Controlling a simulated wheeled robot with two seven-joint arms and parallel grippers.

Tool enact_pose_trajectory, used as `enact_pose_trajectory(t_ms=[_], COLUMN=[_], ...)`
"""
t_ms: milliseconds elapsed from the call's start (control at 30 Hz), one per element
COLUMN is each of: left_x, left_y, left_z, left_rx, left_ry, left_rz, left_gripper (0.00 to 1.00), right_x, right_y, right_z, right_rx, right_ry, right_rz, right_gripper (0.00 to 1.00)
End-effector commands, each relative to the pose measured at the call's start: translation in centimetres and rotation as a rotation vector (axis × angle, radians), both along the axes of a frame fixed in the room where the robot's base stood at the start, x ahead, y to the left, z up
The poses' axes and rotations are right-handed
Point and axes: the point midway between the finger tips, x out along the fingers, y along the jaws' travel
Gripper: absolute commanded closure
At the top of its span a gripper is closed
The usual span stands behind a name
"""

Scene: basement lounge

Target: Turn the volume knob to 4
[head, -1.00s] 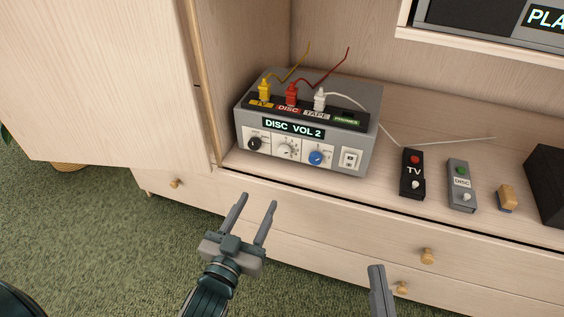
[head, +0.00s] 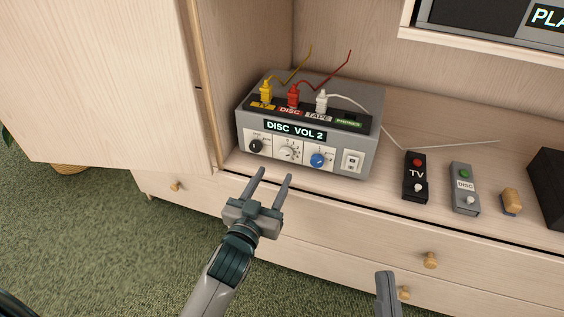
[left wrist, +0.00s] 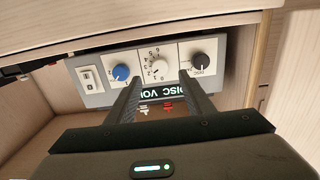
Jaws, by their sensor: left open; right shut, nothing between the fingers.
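A grey amplifier box (head: 300,95) stands on the cabinet shelf; its display (head: 294,130) reads DISC VOL 2. Its front has a black knob (head: 255,146), a white middle knob (head: 287,152) ringed by numbers and a blue knob (head: 318,160). In the left wrist view the box is upside down, and the white knob (left wrist: 159,67) shows between the fingertips. My left gripper (head: 272,174) is open and empty, just in front of and below the knobs, apart from them in the head view. My right gripper (head: 387,288) is shut, partly in view at the bottom edge.
Yellow, red and white plugs with leads stand on the box top. A white switch (head: 352,161) is right of the blue knob. TV remote (head: 416,176), DISC remote (head: 464,187) and a small wooden-topped object (head: 511,202) lie to the right. An open cabinet door (head: 100,80) is at left.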

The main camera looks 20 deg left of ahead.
Motion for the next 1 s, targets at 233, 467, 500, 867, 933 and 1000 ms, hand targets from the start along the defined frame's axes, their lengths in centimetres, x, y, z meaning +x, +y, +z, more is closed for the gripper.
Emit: enact_pose_trajectory(t_ms=[233, 467, 500, 867, 933, 1000], left_x=[4.2, 6.7, 7.0, 7.5, 7.5, 7.5], left_y=[-0.2, -0.3, -0.3, -0.3, -0.3, -0.3], left_z=[-0.1, 0.0, -0.1, 0.0, 0.0, 0.0], left_rx=[0.001, 0.000, 0.000, 0.000, 0.000, 0.000], left_ry=[-0.001, -0.001, 0.000, 0.000, 0.000, 0.000], left_rz=[-0.001, -0.001, -0.001, -0.001, -0.001, -0.001], left_gripper=[0.53, 0.53, 0.53, 0.53, 0.53, 0.69], right_x=[-0.2, 0.0, 0.0, 0.1, 0.1, 0.1], right_y=[-0.5, -1.1, -1.1, -1.3, -1.3, -1.3], right_z=[1.3, 2.2, 2.4, 2.8, 2.8, 2.8], right_rx=[0.025, 0.038, 0.040, 0.043, 0.043, 0.043], right_ry=[-0.084, -0.136, -0.142, -0.160, -0.160, -0.160], right_rz=[-0.011, -0.022, -0.023, -0.026, -0.026, -0.026], right_gripper=[1.00, 1.00, 1.00, 1.00, 1.00, 1.00])
